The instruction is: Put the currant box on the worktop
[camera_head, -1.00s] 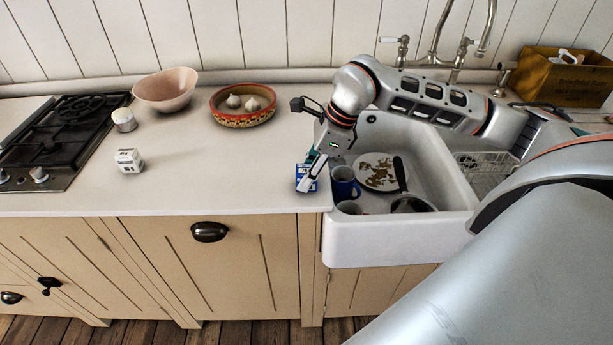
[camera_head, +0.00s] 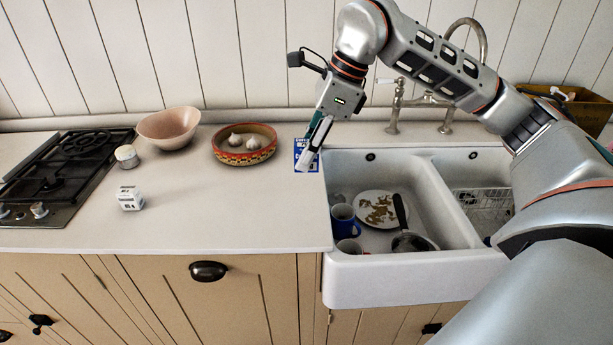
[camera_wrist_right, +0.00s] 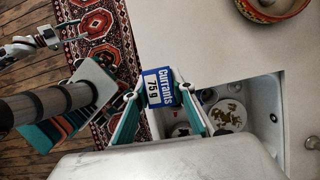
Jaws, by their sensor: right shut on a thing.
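The blue and white currant box (camera_head: 306,155), lettered "Currants 75g", is between the fingers of my right gripper (camera_head: 315,143). In the right wrist view the box (camera_wrist_right: 158,88) sits between both fingertips, its label facing the camera. My right gripper is shut on it. In the head view the box shows against the pale worktop (camera_head: 240,205), left of the sink; it looks raised, but its height is hard to tell. A jointed part at the left of the right wrist view looks like my left gripper (camera_wrist_right: 85,30); its jaw state is unclear.
The white sink (camera_head: 400,290) holds a plate (camera_head: 378,203), mugs and a pan. The worktop's front middle is clear.

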